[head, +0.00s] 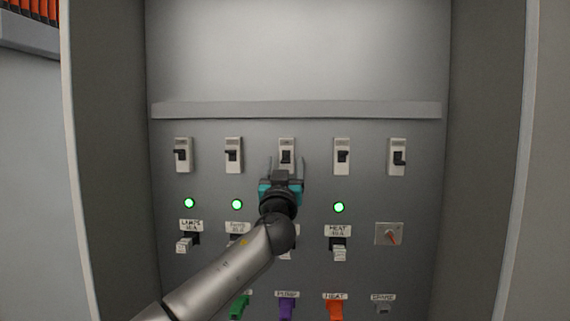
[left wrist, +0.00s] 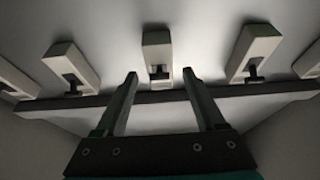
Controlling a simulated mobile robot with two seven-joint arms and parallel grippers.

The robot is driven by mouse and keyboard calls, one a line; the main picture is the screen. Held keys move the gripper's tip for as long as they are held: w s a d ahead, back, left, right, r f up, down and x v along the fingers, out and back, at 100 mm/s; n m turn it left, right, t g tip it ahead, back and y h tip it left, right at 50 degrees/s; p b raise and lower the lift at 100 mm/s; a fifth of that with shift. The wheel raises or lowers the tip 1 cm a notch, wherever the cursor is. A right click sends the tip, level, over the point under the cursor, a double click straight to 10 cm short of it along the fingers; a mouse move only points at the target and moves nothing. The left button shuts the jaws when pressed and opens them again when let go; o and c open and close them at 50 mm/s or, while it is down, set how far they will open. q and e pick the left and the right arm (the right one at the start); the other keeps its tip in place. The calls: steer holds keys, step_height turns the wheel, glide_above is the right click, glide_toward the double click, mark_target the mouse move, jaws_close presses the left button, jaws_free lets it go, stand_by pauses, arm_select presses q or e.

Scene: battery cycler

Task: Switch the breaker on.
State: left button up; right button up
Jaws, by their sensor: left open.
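Five white breakers with dark toggles sit in a row on the grey panel. The middle breaker (head: 286,145) is straight ahead of my left gripper (head: 286,164). My left gripper is open, its fingers pointing at the panel, one to each side of the breaker's lower part. In the left wrist view the breaker (left wrist: 156,45) and its dark toggle lie between and beyond the fingertips (left wrist: 160,74). I see no clear contact. The far-right breaker (head: 397,145) has its toggle a little lower than the others. My right gripper is not in view.
Green lamps glow under the first (head: 189,203), second (head: 237,204) and fourth (head: 339,207) breakers. My arm hides the spot under the middle one. A ledge (head: 296,109) runs above the row. Cabinet side walls flank the panel.

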arm_select(q)
steer(key=shift+c, duration=0.4)
jaws_close()
